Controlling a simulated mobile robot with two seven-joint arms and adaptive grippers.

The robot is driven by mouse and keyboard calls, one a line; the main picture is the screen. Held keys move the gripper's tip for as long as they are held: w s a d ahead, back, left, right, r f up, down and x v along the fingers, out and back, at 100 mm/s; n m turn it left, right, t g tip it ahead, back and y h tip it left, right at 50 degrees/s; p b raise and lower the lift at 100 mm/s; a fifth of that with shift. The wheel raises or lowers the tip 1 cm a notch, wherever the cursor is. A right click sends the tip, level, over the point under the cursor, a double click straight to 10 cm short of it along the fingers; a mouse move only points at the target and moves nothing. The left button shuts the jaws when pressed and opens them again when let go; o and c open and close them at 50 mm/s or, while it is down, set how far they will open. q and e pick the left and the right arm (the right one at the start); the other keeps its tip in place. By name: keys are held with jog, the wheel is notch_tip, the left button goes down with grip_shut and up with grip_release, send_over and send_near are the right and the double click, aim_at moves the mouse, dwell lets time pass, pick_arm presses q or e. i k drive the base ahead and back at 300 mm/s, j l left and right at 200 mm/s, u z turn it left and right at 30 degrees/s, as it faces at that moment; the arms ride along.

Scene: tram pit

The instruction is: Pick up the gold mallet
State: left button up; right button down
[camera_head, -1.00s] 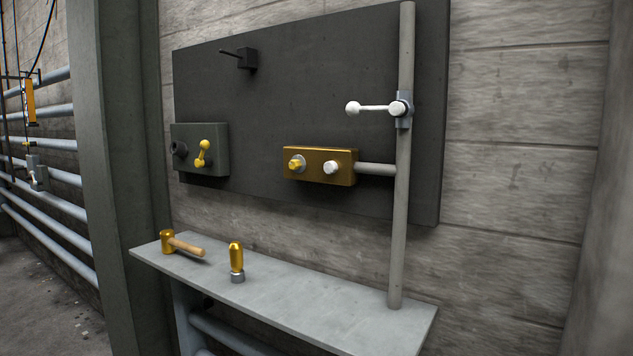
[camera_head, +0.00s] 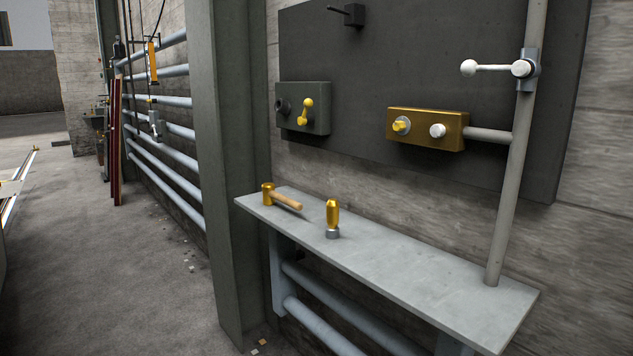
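The gold mallet (camera_head: 268,194) lies on the left end of a narrow grey shelf (camera_head: 400,272). Its gold head is at the left and its wooden handle (camera_head: 287,202) points right, towards the shelf's middle. A separate gold-topped tool with a grey base (camera_head: 332,216) stands upright on the shelf, to the right of the mallet and apart from it. Neither of my grippers is in view.
A dark panel (camera_head: 370,130) above the shelf carries a grey box with a yellow lever (camera_head: 305,110) and a brass box (camera_head: 452,131). A vertical pipe (camera_head: 511,190) meets the shelf's right end. A green column (camera_head: 222,170) stands left. Open floor (camera_head: 110,270) lies further left.

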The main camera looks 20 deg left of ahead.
aim_at(270, 195)
jog(key=i+j+z, duration=0.1)
jog(key=i+j, duration=0.45)
jog(key=i+j+z, duration=0.15)
jog(key=i+j, duration=0.35)
jog(key=j, duration=0.15)
